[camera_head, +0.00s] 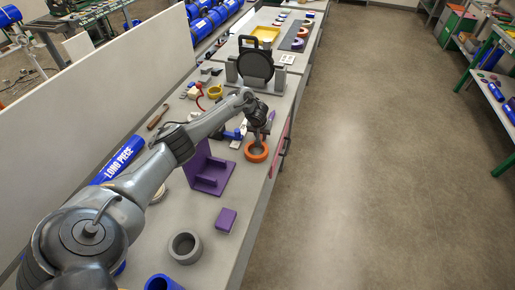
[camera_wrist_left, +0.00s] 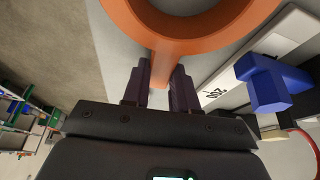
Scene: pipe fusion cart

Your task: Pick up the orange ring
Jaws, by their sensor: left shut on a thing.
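The orange ring (camera_head: 257,152) is near the right edge of the bench in the head view, below the end of my left arm. In the left wrist view, the ring (camera_wrist_left: 190,47) fills the top. In the head view, the left gripper (camera_head: 258,137) reaches down to the ring. Whether the ring touches the bench is hard to tell. My right gripper is not in view.
A purple bracket (camera_head: 213,180) stands left of the ring. A purple block (camera_head: 226,220) and grey ring (camera_head: 185,247) lie nearer. A blue fitting (camera_wrist_left: 267,82) lies beside the orange ring. A black round plate tool (camera_head: 256,66) stands behind. The floor right of the bench is clear.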

